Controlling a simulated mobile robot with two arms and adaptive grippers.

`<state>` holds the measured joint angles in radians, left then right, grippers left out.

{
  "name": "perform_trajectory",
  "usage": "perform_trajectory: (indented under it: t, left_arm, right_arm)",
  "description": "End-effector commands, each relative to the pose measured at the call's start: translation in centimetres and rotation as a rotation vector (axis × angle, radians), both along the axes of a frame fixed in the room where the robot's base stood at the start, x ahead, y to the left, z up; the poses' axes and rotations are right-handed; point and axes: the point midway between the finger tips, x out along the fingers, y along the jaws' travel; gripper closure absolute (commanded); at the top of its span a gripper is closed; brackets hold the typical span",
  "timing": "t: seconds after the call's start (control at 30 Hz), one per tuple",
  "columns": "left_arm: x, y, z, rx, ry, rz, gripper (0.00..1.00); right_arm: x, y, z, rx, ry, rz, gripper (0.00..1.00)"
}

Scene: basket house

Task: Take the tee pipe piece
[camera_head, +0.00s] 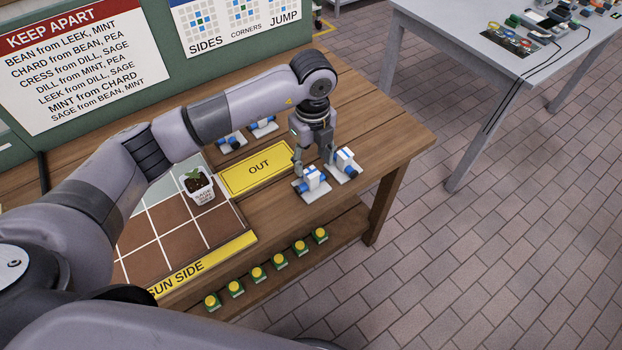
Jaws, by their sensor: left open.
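My left gripper (315,166) reaches down over the right part of the wooden table, open, its fingers apart. Just below it, a white and blue piece (312,180) sits on a small white plate. A second white and blue piece (345,160) on a plate stands close to its right. Two more such pieces, one at the left (230,140) and one beside it (264,124), stand farther back, partly hidden by my arm. I cannot tell which is the tee pipe piece. I see nothing held between the fingers. My right gripper is out of view.
A yellow OUT sign (257,168) lies left of the gripper. A brown grid board (165,218) holds a potted seedling (198,185). Several yellow-topped buttons (278,257) line the front. A grey table (440,22) with small parts stands at the back right.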

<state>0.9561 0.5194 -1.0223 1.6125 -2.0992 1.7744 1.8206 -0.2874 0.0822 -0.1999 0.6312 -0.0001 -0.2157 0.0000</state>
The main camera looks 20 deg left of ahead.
Motion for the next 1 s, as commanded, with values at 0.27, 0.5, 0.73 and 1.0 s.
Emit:
perform_trajectory:
  t: [0.27, 0.5, 0.73, 1.0]
  left_arm:
    - [-0.4, 0.2, -3.8, 0.001, 0.004, 0.000, 0.50]
    - [-0.3, 0.2, -5.0, 0.000, 0.001, -0.001, 0.50]
    - [-0.3, 0.2, -4.9, 0.000, 0.001, -0.001, 0.57]
    - [-0.3, 0.2, -4.9, 0.000, 0.001, -0.001, 0.75]
  right_arm:
    - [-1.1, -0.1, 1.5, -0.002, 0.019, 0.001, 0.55]
    - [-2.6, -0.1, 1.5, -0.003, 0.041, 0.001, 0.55]
    - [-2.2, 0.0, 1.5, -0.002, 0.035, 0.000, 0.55]
    - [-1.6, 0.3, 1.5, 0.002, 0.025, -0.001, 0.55]
